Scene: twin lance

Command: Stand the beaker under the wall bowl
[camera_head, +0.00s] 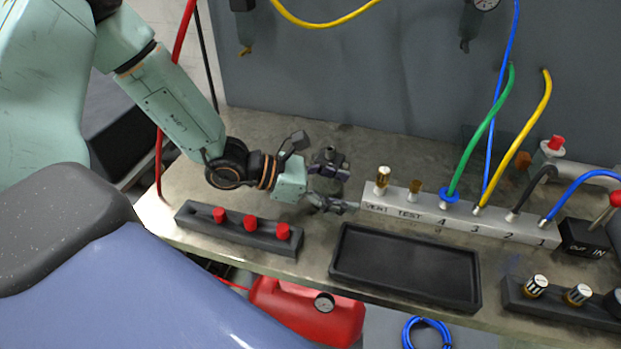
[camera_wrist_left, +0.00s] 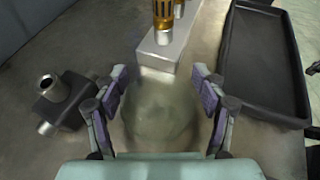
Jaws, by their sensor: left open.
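A clear, faint round glass shape, which looks like the beaker (camera_wrist_left: 160,112), stands on the bench between the fingers of my left gripper (camera_wrist_left: 160,85) in the left wrist view. The fingers are spread on either side of it; I cannot tell whether they touch it. In the head view my left gripper (camera_head: 338,186) is low over the bench, at the left end of the manifold, and the beaker is hard to make out. Two bowl-like units hang on the grey wall, a left one (camera_head: 245,38) and a right one (camera_head: 470,26); I cannot tell which is the wall bowl.
The metal manifold (camera_head: 470,214) with coloured hoses lies just right of the gripper. A black tray (camera_head: 405,267) and a rack with red caps (camera_head: 240,233) are along the front. A metal tee fitting (camera_wrist_left: 62,100) sits close by. Bench below the left wall unit looks clear.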

